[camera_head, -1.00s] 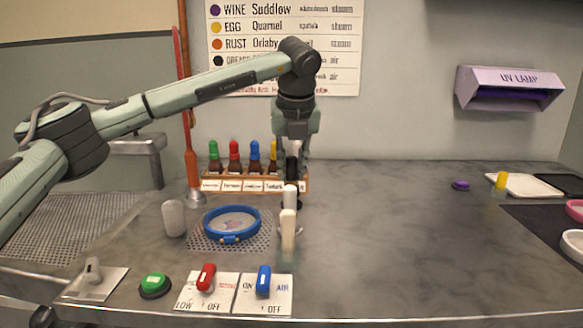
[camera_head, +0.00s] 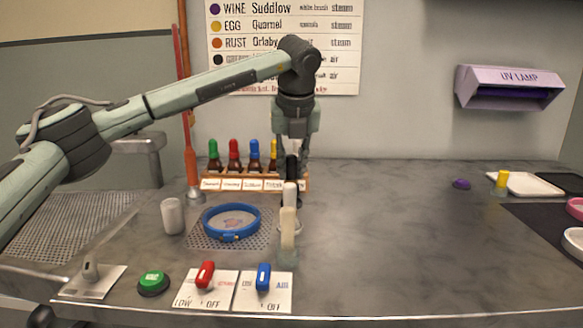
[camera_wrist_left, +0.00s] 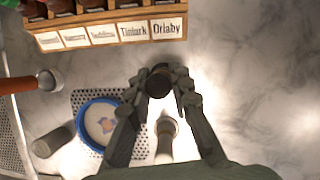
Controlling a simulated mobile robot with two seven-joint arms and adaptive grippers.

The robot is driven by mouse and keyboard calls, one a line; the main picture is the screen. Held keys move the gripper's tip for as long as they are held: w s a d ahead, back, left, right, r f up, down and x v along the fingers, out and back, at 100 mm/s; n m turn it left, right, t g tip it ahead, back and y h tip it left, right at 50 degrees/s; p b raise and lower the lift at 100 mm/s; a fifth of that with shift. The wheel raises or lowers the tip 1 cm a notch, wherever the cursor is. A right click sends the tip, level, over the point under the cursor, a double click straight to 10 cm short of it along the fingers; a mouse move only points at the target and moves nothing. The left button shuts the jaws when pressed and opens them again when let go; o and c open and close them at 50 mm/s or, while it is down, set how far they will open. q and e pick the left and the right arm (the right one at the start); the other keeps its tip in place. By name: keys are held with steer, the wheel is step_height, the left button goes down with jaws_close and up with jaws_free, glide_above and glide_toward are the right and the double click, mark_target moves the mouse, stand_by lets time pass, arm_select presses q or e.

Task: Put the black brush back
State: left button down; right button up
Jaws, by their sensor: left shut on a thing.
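My left gripper (camera_head: 294,152) is over the counter in front of the bottle rack, pointing down. It is shut on the black brush (camera_head: 292,168), whose dark upper end shows between the fingertips in the left wrist view (camera_wrist_left: 158,84). The brush's lower part is hard to make out behind a pale upright brush (camera_head: 288,228) standing nearer the front. That pale brush also shows between the finger bases in the left wrist view (camera_wrist_left: 165,140), below the grip. Whether the black brush touches the counter I cannot tell. My right gripper is not in view.
A rack (camera_head: 255,184) of colour-capped bottles stands close behind the gripper. A blue ring (camera_head: 231,236) lies on a perforated plate to the left, beside a grey cup (camera_head: 173,216). Red (camera_head: 205,275) and blue (camera_head: 264,277) switches are at the front.

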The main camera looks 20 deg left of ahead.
arm_select(q)
steer(key=shift+f+b, duration=0.45)
steer(key=shift+b, duration=0.05)
stand_by(0.7)
steer(key=shift+f, duration=0.3)
steer(key=shift+f+b, duration=0.15)
steer(key=shift+b, duration=0.35)
stand_by(0.3)
steer(key=c, duration=1.3)
jaws_free()
steer(key=shift+o, duration=0.5)
steer(key=shift+o, duration=1.1)
